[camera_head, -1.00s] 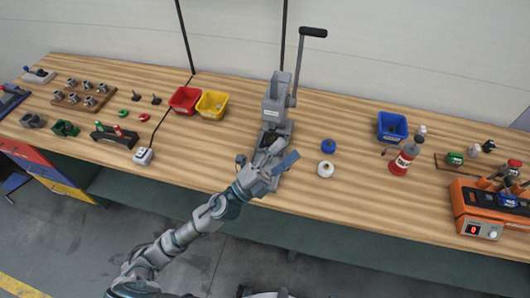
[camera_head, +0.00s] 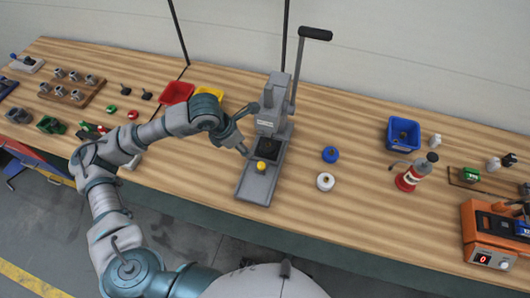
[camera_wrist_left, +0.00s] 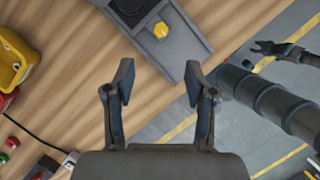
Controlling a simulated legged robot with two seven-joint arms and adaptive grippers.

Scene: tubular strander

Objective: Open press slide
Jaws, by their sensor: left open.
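The grey lever press (camera_head: 271,122) stands on the bench in the head view. Its slide carries a yellow knob (camera_head: 261,166), above the bare front of the grey base (camera_head: 257,187). I cannot tell how far the slide is out. My left gripper (camera_head: 248,130) is open and empty, just left of the press. In the left wrist view, the gripper (camera_wrist_left: 160,80) has its fingers spread, with the yellow knob (camera_wrist_left: 160,30) ahead of the gap and not touched. Another dark gripper, apparently my right (camera_wrist_left: 275,48), shows small at the upper right; its jaws are unclear.
The press's lever handle (camera_head: 316,34) rises at its upper right. A blue cap (camera_head: 330,154) and a white cap (camera_head: 326,181) lie right of the press. Red (camera_head: 176,93) and yellow (camera_head: 209,94) bins stand behind my left arm. The bench front right of the press is clear.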

